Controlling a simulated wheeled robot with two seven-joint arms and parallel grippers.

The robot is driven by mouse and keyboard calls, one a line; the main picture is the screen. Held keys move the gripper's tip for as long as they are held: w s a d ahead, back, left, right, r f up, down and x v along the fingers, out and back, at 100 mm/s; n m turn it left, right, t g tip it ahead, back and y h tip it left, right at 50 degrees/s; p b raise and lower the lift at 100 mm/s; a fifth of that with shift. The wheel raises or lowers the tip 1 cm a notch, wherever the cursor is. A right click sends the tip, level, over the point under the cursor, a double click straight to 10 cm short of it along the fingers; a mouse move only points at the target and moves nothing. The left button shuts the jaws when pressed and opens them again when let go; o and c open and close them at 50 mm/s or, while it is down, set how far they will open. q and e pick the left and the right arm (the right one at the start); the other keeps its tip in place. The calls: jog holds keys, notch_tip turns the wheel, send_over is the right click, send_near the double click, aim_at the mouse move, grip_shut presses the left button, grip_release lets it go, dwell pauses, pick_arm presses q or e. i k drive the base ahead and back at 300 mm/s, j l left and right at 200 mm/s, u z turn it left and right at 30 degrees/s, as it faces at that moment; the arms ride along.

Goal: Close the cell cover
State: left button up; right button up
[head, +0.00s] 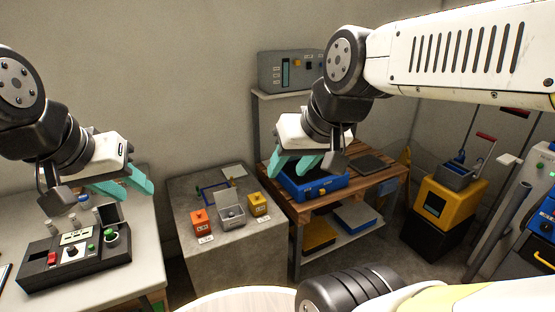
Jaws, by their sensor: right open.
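A black control box (75,262) with knobs and coloured buttons stands on the left table. A dark flap, which looks like the cell cover (111,212), stands raised at its right rear. In front of the flap is a round opening with a green-topped piece (111,235) in it. My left gripper (136,192) is above and behind the flap, apart from it, with its teal fingers spread and nothing seen between them. My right gripper (286,172) is open above the blue tray on the wooden bench, far from the box.
Several small vials (73,219) stand behind the box. A concrete block (240,250) holds an orange box (201,222), a grey box with its lid up (231,216) and a yellow box (258,204). The blue tray (325,185) sits on the wooden bench. A yellow mop bucket (445,205) stands at right.

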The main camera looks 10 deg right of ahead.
aim_at(110, 214)
jog(key=u, duration=1.35)
jog(key=i+l+u, duration=0.25)
jog(key=i+l, duration=0.5)
jog(key=l, duration=0.15)
